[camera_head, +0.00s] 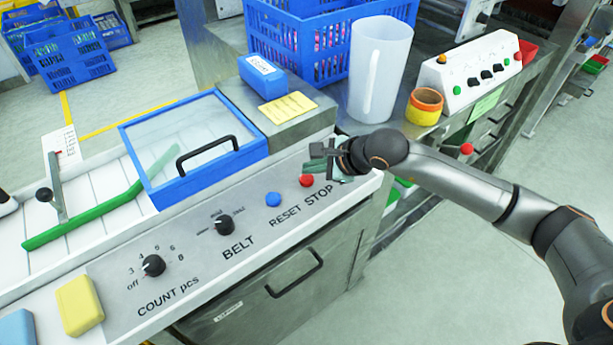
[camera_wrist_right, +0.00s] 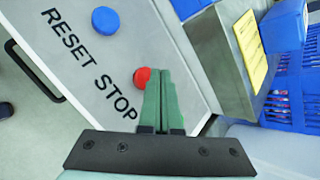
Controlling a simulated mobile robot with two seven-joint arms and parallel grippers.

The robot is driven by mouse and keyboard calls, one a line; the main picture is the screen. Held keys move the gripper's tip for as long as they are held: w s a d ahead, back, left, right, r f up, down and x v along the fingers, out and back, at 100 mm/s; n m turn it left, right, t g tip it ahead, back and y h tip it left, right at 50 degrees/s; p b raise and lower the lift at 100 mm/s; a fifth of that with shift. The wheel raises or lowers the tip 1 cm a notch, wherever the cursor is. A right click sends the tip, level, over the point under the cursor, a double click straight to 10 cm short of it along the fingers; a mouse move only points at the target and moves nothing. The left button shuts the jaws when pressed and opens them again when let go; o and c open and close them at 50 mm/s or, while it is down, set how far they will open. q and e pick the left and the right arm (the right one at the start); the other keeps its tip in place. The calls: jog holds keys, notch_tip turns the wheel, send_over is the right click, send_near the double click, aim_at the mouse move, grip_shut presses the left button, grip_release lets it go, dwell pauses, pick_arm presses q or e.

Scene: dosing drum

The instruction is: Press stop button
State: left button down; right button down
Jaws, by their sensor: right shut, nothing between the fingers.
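The red stop button (camera_head: 306,180) sits on the sloped grey panel, above the label STOP and to the right of the blue reset button (camera_head: 273,199). My right gripper (camera_head: 318,166) is shut and empty, close by the stop button at its upper right. In the right wrist view the green fingers (camera_wrist_right: 158,90) are together, and their tips partly overlap the edge of the red stop button (camera_wrist_right: 141,77). I cannot tell whether they touch it. The blue reset button (camera_wrist_right: 105,20) also shows there. My left gripper is not in view.
The panel also has a belt knob (camera_head: 224,224) and a count knob (camera_head: 153,265). A blue-framed clear lid (camera_head: 190,147) stands behind it.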

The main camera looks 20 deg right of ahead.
aim_at(311, 180)
jog(key=shift+r+p, duration=1.2)
jog(key=shift+r, duration=1.35)
jog(key=shift+f, duration=0.1)
